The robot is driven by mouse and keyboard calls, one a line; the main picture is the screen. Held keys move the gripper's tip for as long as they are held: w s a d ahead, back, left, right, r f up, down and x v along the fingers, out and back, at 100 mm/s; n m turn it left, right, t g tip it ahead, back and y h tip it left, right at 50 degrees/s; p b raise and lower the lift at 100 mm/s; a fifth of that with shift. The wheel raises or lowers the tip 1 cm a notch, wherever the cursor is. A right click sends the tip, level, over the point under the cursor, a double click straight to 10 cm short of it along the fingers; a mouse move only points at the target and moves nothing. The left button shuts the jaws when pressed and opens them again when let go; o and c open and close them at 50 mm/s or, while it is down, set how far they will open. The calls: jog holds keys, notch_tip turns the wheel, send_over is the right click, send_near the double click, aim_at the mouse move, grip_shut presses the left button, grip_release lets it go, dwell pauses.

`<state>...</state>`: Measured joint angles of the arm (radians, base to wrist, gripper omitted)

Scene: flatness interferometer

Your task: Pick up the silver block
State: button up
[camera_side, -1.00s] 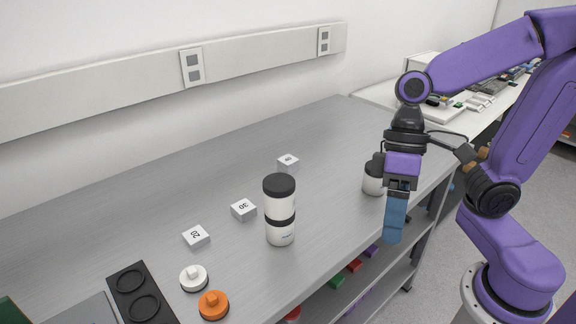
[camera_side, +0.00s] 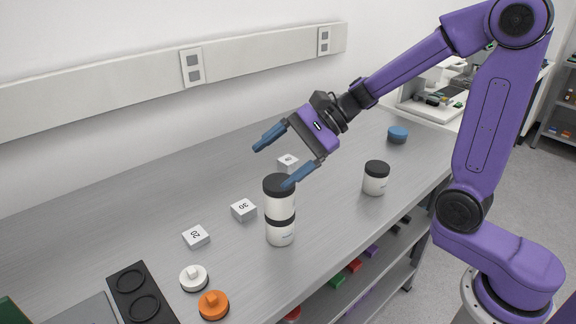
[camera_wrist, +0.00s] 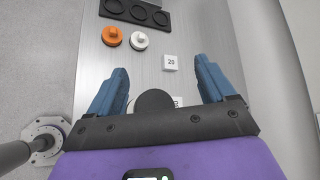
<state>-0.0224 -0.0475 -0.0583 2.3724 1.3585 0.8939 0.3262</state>
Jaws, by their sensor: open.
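Three small pale silver-white blocks stand on the bench in the side view: one marked 20 (camera_side: 196,236), one marked 30 (camera_side: 243,210), and one farther back (camera_side: 288,161) whose mark is hard to read. I cannot tell which is the silver block. My gripper (camera_side: 271,167) is open and empty, tilted above the bench near the farthest block and the tall container's top. In the wrist view, the 20 block (camera_wrist: 170,62) shows beyond the blue fingers, and the 30 block (camera_wrist: 178,101) is partly hidden behind the black lid. The farthest block is not visible there.
A tall white container with black lid (camera_side: 280,225) stands close below my gripper. A shorter lidded jar (camera_side: 375,182) and blue disc (camera_side: 398,135) are to the right. White (camera_side: 194,279) and orange (camera_side: 214,305) knobbed pieces and a black holder (camera_side: 140,290) are at front left.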

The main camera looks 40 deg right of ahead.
aim_at(284, 160)
jog(key=w+d+m+t+h, duration=0.4)
jog(key=w+d+m+t, duration=0.3)
jog(key=w+d+m, duration=0.4)
jog(key=s+d+f+m+t+h, duration=0.25)
jog(key=d+m+h, duration=0.35)
jog(key=d+m, duration=0.6)
jog(key=shift+n, duration=0.7)
notch_tip(284, 160, down, 12)
jog(key=shift+d+r, duration=0.15)
jog(key=shift+f, duration=0.25)
jog(key=shift+w+f, duration=0.2)
jog(key=shift+w, duration=0.1)
jog(key=x, duration=1.1)
jog(key=shift+w, duration=0.3)
jog(key=shift+a+x, duration=0.15)
jog(key=shift+x, duration=1.2)
jog(key=shift+a+x, duration=0.1)
jog(key=shift+x, duration=1.2)
